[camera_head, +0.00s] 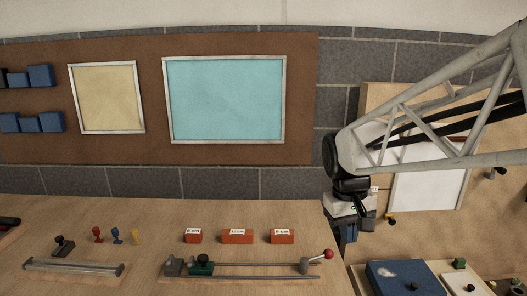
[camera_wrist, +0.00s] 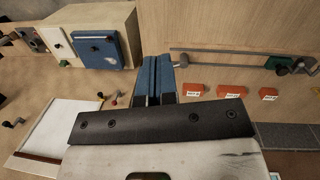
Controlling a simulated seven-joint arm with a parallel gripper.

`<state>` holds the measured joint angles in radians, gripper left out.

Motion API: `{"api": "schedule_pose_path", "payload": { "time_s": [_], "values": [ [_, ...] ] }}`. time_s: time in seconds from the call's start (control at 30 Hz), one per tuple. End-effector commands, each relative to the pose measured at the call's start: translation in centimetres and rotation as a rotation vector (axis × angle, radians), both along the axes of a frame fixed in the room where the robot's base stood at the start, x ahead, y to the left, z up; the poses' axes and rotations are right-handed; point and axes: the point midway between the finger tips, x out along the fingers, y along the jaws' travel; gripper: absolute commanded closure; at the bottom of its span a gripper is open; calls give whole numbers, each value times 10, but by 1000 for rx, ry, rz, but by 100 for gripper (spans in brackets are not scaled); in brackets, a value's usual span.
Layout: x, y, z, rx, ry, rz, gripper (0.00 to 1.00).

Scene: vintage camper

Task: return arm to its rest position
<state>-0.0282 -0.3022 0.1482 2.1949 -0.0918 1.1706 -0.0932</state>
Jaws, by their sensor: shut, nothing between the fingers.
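My gripper (camera_head: 348,236) hangs at the end of my pale lattice arm, which enters from the right in the head view. It points down beside the right end of the wooden bench (camera_head: 150,215). In the wrist view its two blue fingers (camera_wrist: 154,78) lie side by side, shut, with nothing held between them. The fingertips are partly hidden by my wrist in the head view. I cannot tell the exact gap between the gripper and the bench edge.
Several orange labelled blocks (camera_head: 237,236) stand on the bench. A metal rail with a red-knobbed lever (camera_head: 327,255) lies in front of them. A blue-topped box (camera_head: 402,278) stands low at right. A white panel (camera_head: 428,185) is behind my arm. Framed boards hang on the wall.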

Motion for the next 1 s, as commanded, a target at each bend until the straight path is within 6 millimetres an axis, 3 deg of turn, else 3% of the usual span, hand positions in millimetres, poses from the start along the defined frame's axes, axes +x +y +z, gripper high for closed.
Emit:
{"api": "schedule_pose_path", "payload": {
  "time_s": [0.6, 0.8, 1.0],
  "values": [
    [-129, -3, -18, 66, -230, -125, 100],
    [-156, -2, -28, 83, -284, -157, 100],
    [-167, -2, -33, 91, -305, -169, 100]
  ]
}}
